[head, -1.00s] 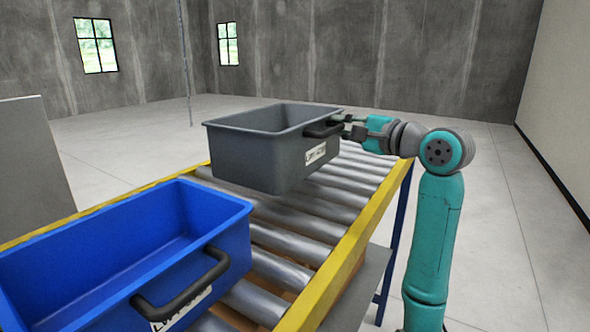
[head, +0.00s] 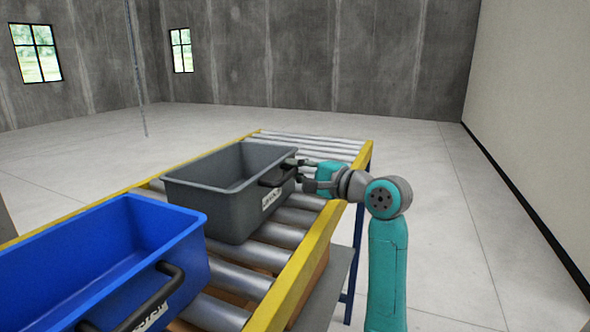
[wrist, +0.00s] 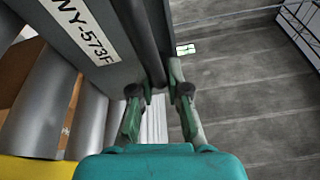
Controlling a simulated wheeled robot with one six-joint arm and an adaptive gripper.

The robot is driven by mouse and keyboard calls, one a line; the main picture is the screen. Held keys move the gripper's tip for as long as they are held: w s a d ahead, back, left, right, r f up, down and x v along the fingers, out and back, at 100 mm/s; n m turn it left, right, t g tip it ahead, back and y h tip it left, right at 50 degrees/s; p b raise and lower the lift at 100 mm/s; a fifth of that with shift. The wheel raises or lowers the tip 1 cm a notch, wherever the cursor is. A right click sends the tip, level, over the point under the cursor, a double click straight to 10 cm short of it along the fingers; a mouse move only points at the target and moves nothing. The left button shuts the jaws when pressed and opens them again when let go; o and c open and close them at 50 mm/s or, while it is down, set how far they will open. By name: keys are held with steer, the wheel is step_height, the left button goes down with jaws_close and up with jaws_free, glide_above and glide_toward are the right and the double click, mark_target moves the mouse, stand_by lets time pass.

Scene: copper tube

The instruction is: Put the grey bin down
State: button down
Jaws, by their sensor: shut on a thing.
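The grey bin (head: 225,205) is at the roller conveyor (head: 318,238), behind the blue bin. It looks level, with its base at or very close to the rollers; I cannot tell whether it touches them. My gripper (head: 296,172) is at the bin's right side, shut on its dark handle (head: 274,180). In the wrist view the fingers (wrist: 160,92) are around the handle (wrist: 140,45), and the bin's white label (wrist: 85,28) shows beside them. The bin's inside looks empty where I can see it.
A blue bin (head: 100,250) with a dark handle stands on the conveyor in front, a short gap from the grey bin. Yellow rails edge the conveyor. Bare rollers (head: 300,150) lie beyond the grey bin. The floor (head: 440,220) on the right is clear.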

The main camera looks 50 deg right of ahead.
steer(key=c, duration=1.2)
jaws_free()
steer(key=shift+o, duration=0.2)
steer(key=shift+s, duration=0.1)
steer(key=s, duration=1.1)
steer(key=shift+s+d, duration=0.3)
steer(key=shift+s, duration=0.1)
